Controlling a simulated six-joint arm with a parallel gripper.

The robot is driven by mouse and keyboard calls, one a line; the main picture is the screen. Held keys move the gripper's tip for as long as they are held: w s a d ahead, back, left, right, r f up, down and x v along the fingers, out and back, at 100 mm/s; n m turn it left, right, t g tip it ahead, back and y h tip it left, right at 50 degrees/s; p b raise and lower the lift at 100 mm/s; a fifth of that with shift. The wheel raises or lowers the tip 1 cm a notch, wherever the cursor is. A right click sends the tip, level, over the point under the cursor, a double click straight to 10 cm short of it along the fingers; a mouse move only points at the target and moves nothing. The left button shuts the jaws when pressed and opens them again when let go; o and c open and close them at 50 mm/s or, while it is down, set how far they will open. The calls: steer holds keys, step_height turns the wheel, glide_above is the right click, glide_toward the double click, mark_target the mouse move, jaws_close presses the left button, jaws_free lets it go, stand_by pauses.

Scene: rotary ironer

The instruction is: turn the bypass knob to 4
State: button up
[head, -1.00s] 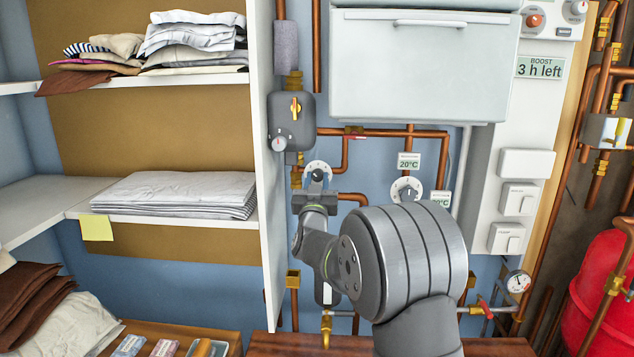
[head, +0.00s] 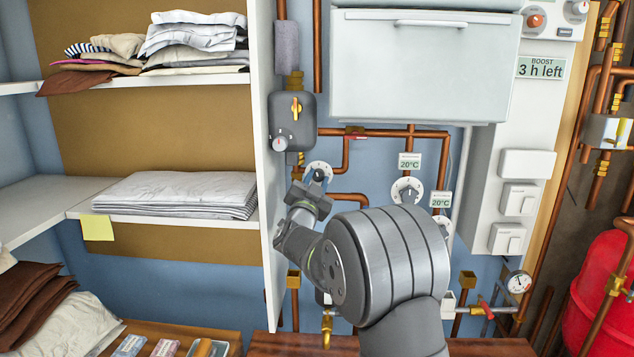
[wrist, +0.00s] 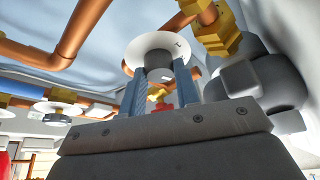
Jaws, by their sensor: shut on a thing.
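A small dark knob on a round white dial (head: 320,166) sits on the pipework right of the shelf's side panel. My gripper (head: 314,184) reaches up to it from below and is tilted in the picture. In the wrist view the two blue-grey fingers (wrist: 161,82) stand on either side of the grey knob (wrist: 158,73), shut on it, with the white dial plate (wrist: 150,44) behind. The dial's marks are too small to read, and no name shows on it. The gripper covers part of the dial in the head view.
A grey pump body (head: 292,120) with its own knob (head: 279,143) is just above left. Copper pipes (head: 375,133) run close by. The shelf panel (head: 266,200) stands close on the left.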

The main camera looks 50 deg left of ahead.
steer(key=shift+m+h, duration=0.3)
steer(key=o, duration=1)
steer(key=v, duration=1.7)
steer(key=shift+s+d+f, duration=0.1)
steer(key=shift+s+f, duration=0.05)
steer(key=shift+f, duration=0.05)
